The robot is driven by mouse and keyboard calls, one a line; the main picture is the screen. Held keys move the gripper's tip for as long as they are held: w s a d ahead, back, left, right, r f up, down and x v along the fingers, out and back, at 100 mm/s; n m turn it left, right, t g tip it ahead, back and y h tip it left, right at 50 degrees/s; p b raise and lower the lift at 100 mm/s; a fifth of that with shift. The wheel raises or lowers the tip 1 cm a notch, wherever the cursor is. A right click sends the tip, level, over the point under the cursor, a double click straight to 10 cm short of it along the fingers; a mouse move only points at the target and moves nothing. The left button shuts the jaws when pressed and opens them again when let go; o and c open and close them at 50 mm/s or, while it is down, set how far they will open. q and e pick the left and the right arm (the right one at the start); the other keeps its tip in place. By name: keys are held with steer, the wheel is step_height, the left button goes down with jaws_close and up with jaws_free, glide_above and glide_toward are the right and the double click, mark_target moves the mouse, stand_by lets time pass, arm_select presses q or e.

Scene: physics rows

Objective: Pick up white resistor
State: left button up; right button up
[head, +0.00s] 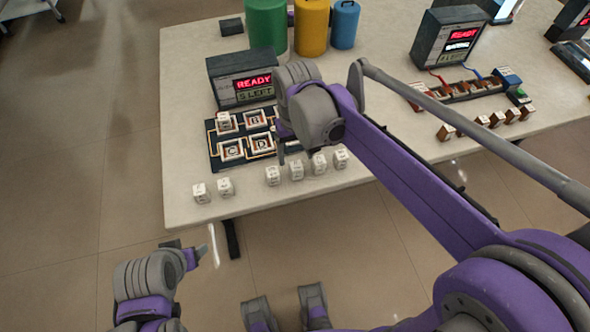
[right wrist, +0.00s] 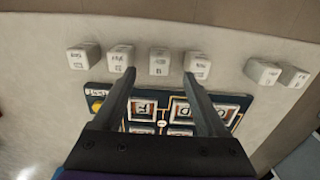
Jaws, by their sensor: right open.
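Several small white blocks with dark markings stand in a row near the table's front edge; the markings are too small to tell which is the resistor. In the head view, two are at left, including one white block (head: 225,187), and the others are farther right, including another white block (head: 296,170). My right gripper (right wrist: 160,76) is open and empty above the dark circuit board (head: 215,160). In the right wrist view, one white block (right wrist: 159,61) shows between and just beyond its fingertips. My left gripper (head: 206,252) is low in front of the table, its jaws unclear.
Another white block (head: 224,123) sits on the board's upper left. A box with a red READY display (head: 240,82) stands behind the board. Green (head: 265,25), yellow (head: 311,28) and blue (head: 344,25) canisters stand at the back. A second station (head: 448,40) is at right.

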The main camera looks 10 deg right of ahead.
mark_target(296, 166)
steer(key=shift+w+f+b, duration=0.1)
steer(key=shift+f+b, duration=0.25)
steer(key=shift+f, duration=2.85)
jaws_close()
